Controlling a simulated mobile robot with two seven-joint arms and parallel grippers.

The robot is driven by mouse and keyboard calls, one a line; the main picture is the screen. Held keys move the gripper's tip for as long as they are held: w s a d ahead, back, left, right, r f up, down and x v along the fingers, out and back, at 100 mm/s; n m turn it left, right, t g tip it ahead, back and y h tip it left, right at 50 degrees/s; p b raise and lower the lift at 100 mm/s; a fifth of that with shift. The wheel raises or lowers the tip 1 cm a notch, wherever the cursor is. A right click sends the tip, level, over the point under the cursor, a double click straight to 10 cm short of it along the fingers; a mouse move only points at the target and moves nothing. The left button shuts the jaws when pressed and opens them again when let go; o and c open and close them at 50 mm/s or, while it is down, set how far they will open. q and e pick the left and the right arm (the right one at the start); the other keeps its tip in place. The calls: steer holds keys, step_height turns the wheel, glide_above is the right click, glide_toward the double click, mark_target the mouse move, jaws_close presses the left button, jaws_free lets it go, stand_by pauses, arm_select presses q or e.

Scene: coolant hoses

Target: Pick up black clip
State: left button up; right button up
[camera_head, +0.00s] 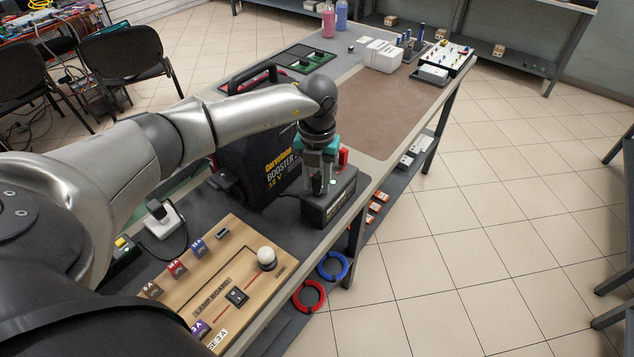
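My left gripper (319,188) points straight down over a small black battery box (340,198), in front of the black booster pack (262,165). Its fingertips are close to the top of the box. They look near each other, and whether they hold anything is unclear. A red clip or terminal (343,156) stands upright on the box, just right of the fingers. I cannot pick out a black clip with certainty; it may be hidden by the gripper or blend with the dark box. My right gripper is not in view.
The wooden lamp board (215,282) with a white bulb lies in front on the bench. A black plug on a white block (163,222) is at left. A brown mat (385,110) beyond is clear. Red (309,297) and blue (333,266) rings are beside the bench's right edge, lower down.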

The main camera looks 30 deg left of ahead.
mark_target(317, 176)
arm_select(q)
jaws_close()
stand_by(0.5)
step_height(317, 176, up, 23)
steer(key=p, duration=0.4)
stand_by(0.5)
